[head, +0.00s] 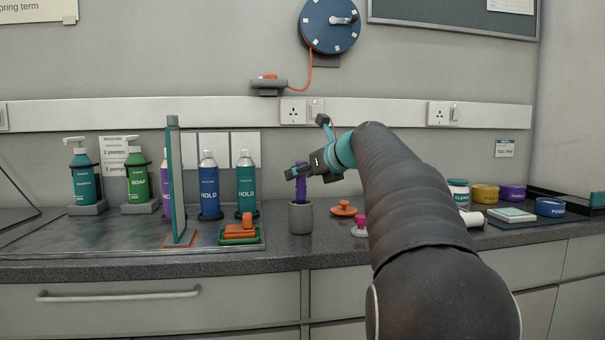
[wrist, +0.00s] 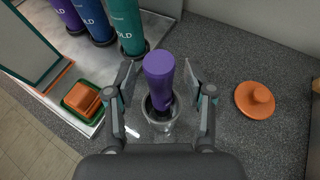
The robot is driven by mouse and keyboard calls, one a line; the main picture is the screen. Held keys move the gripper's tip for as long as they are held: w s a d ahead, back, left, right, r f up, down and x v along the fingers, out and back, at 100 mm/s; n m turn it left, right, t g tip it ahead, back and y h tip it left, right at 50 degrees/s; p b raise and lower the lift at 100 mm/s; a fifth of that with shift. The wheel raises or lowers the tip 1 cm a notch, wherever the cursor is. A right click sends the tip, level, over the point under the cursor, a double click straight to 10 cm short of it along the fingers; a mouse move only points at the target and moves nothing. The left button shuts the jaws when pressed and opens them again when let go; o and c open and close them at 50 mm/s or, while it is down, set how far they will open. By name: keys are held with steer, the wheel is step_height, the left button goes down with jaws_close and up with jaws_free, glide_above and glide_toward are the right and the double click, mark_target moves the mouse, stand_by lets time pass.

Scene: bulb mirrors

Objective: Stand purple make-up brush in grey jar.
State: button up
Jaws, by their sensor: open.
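The purple make-up brush (wrist: 159,75) stands upright in the grey jar (head: 300,218), its lower end inside the jar. In the head view the brush (head: 301,188) rises above the rim. The jar's rim (wrist: 150,112) shows around the brush in the wrist view. My gripper (wrist: 158,82) is open, with one finger on each side of the brush and a visible gap on both sides. In the head view my gripper (head: 301,172) is at the brush's upper part. The bottom of the brush is hidden inside the jar.
A teal HOLD bottle (head: 246,182) and a blue one (head: 209,186) stand left of the jar. An orange sponge (wrist: 83,97) sits on a green dish beside a mirror (head: 177,190). An orange knobbed disc (head: 344,209) lies right of the jar.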

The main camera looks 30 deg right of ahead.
steer(key=v, duration=1.2)
steer(key=s+a+f+n+g+p, duration=0.1)
steer(key=s+a+f+n+g, duration=0.1)
steer(key=s+a+f+n, duration=0.45)
steer(key=s+a+f+n+g, duration=0.3)
steer(key=a+f+n, duration=0.5)
steer(key=a+f, duration=0.15)
steer(key=s+a+f+n+g+h, duration=0.1)
steer(key=s+a+f+n, duration=0.2)
steer(key=s+f+n, duration=0.5)
steer(key=s+a+f+n+g+h+p, duration=0.1)
steer(key=s+a+f+n+h, duration=0.1)
steer(key=s+f+n, duration=0.7)
steer(key=shift+a+f+n+g, duration=0.35)
steer(key=shift+a+n, duration=0.1)
steer(key=shift+n, duration=0.4)
